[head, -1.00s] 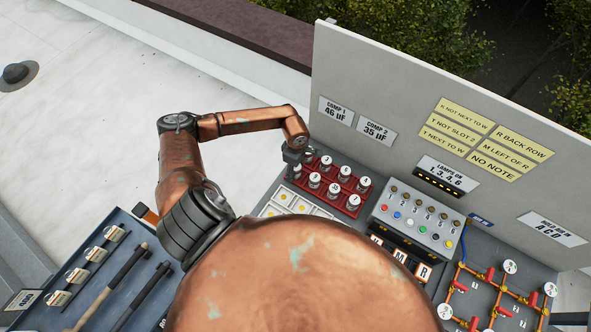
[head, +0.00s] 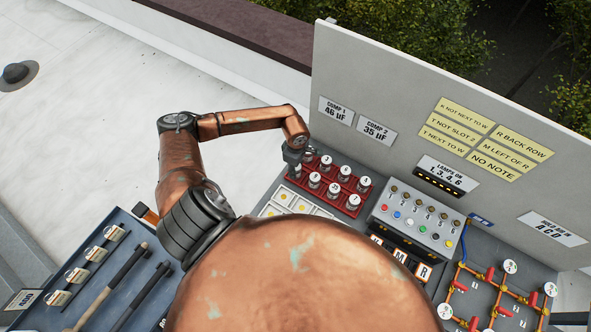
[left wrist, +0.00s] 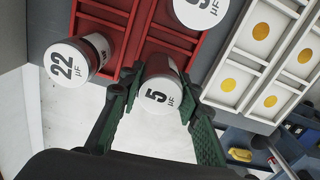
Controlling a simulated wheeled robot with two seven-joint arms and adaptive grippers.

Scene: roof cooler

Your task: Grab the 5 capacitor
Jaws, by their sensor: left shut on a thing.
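The 5 µF capacitor (left wrist: 158,97) is a can with a white top and a dark red side, seen close in the left wrist view. My left gripper (left wrist: 160,108) has its green fingers on both sides of this can and is shut on it. In the head view my left gripper (head: 292,160) is at the left end of the red rack (head: 354,211), and the can there is mostly hidden. The 22 µF capacitor (left wrist: 67,62) is beside it in the left wrist view. I cannot tell whether the held can is clear of its slot. My right gripper is not in view.
Several other white-topped cans (head: 347,171) stand in the rack. A white tray with yellow dots (head: 284,197) lies in front of it. A grey lamp box (head: 415,217) and pipes with gauges (head: 510,267) are to the right. A grey panel with labels (head: 395,85) rises behind.

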